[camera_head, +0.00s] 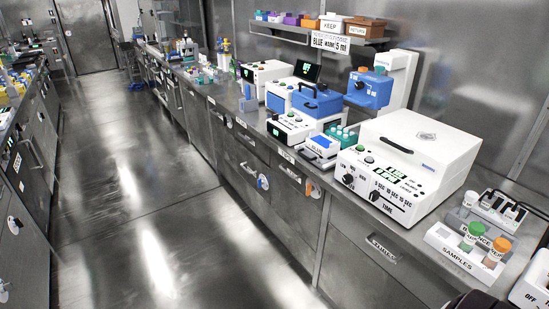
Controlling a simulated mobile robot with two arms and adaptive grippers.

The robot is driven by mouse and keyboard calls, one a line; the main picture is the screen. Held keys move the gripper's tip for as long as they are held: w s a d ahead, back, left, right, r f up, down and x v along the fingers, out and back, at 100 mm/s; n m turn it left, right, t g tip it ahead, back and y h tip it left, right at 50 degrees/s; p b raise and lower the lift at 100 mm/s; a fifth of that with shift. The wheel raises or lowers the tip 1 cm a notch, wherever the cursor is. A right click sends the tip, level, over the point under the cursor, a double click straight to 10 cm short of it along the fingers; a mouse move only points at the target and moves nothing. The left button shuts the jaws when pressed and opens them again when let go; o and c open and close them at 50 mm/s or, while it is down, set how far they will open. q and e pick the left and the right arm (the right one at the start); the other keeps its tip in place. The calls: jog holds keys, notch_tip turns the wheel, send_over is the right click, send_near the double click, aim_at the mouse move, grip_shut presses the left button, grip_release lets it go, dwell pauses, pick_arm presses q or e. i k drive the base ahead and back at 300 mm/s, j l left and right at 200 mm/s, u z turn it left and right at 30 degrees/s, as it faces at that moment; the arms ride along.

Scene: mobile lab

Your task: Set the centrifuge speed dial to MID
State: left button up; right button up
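The centrifuge (440,142) is a large white box with its lid down, on the right-hand bench. Its front panel has a black speed dial (348,180) at the left, with small labels LOW and MID near it. The dial's pointer is too small to read. A TIME control (375,196) with second marks sits to the right of the dial. A lit green display (386,172) shows on the panel. Neither of my grippers is in view, and nothing touches the dial.
A white SAMPLES rack (455,254) with green- and orange-capped vials stands right of the centrifuge. A blue-topped device (318,100) and other instruments stand to its left. A shelf (312,32) with KEEP and RETURN boxes hangs behind. The aisle floor (140,200) is clear.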

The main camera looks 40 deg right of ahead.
aim_at(348, 178)
jog(key=i+j+z, duration=0.1)
jog(key=i+z, duration=0.25)
jog(key=i, duration=0.15)
jog(key=i+j+z, duration=0.35)
jog(key=i, duration=0.15)
jog(key=i+j+z, duration=0.35)
jog(key=i+l, duration=0.1)
